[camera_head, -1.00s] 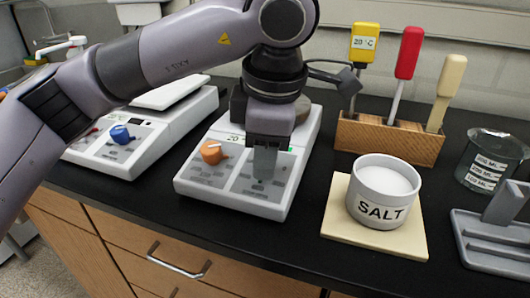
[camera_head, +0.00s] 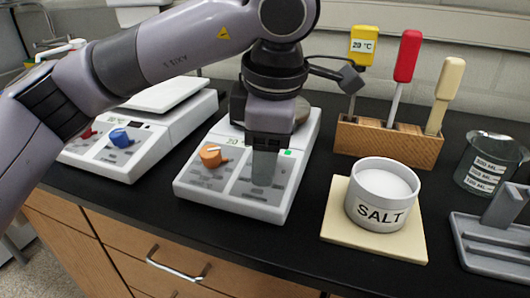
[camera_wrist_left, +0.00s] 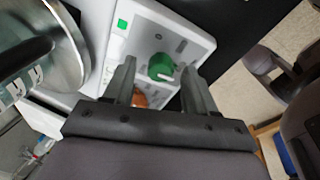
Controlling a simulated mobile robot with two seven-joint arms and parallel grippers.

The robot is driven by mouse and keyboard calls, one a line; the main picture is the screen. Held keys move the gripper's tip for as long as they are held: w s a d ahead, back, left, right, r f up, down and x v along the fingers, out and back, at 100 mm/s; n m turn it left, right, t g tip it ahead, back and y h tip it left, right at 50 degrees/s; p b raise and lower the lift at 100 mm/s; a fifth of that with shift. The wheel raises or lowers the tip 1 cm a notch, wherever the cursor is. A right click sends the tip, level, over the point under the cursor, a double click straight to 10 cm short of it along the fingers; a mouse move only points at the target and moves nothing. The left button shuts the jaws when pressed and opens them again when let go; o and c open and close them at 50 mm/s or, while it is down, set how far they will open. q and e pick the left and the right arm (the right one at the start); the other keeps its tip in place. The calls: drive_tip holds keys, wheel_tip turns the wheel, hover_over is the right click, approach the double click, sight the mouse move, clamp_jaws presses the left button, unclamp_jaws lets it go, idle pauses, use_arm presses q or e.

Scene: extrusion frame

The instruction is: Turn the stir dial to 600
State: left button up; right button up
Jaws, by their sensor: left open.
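The white hot-plate stirrer (camera_head: 190,187) stands on the black bench with an orange dial (camera_head: 211,155) at its front left. My left gripper (camera_head: 264,170) points down over the right half of its front panel. In the left wrist view, a green dial (camera_wrist_left: 162,67) sits between the two open fingertips (camera_wrist_left: 160,75), and the orange dial (camera_wrist_left: 139,98) lies partly behind the gripper. Whether the fingers touch the green dial cannot be told. The gripper hides the green dial in the head view. The dial markings are too small to read. My right gripper is not in view.
A white balance-like device (camera_head: 170,125) with a blue knob (camera_head: 120,137) stands to the left. The salt pot (camera_head: 381,213) sits on a pale board (camera_head: 340,245) to the right. Behind are a wooden tool rack (camera_head: 388,140) and a labelled beaker (camera_head: 488,163).

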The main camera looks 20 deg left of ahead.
use_arm(q)
drive_tip(key=a+v, duration=0.1)
drive_tip(key=v, duration=0.5)
drive_tip(key=shift+d+r+p, duration=0.2)
drive_tip(key=shift+d+p, duration=0.2)
drive_tip(key=shift+d, duration=0.15)
drive_tip(key=shift+s, duration=0.1)
